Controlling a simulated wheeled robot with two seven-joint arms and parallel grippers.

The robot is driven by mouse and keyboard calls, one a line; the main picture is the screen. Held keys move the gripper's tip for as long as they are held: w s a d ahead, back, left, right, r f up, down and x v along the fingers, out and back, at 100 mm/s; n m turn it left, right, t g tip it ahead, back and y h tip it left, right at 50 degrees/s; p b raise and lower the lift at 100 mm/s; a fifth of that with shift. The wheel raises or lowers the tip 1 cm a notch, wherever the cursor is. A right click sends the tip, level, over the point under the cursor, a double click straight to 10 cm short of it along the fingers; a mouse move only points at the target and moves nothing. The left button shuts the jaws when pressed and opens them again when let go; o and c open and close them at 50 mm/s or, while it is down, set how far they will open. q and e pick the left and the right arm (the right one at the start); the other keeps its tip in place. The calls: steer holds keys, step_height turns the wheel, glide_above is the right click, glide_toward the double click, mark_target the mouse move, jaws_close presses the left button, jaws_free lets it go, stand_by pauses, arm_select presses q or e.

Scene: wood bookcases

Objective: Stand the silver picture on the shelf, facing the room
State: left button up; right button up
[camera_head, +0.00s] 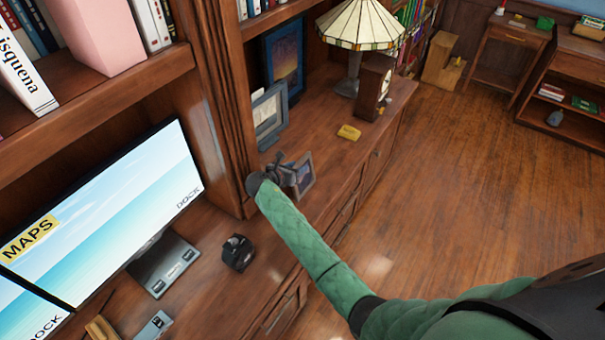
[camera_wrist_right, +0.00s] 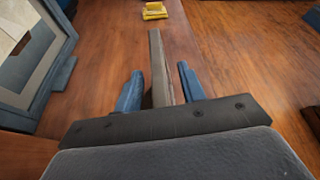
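The silver picture (camera_head: 304,175) stands roughly upright on the wooden cabinet top, close to its front edge, with its dark image towards the room side. My right gripper (camera_head: 285,172) is at its left side. In the right wrist view the picture (camera_wrist_right: 158,70) shows edge-on, as a thin grey strip between the two blue fingers of my right gripper (camera_wrist_right: 160,78). The fingers stand on either side of it, with small gaps seeming to show, so they look open around it. My left gripper is not in view.
A larger grey frame (camera_head: 270,113) and a blue picture (camera_head: 284,62) stand behind. A yellow object (camera_head: 349,132), a wooden clock (camera_head: 374,87) and a lamp (camera_head: 360,24) stand farther along. A black item (camera_head: 238,252) and a monitor (camera_head: 120,215) are nearer. The cabinet top around the yellow object is clear.

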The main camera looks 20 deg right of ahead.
steer(key=shift+w+d+f, duration=0.35)
steer(key=shift+w+d, duration=0.05)
steer(key=shift+d, duration=0.05)
steer(key=shift+s+r, duration=0.1)
steer(key=shift+c, duration=0.7)
jaws_close()
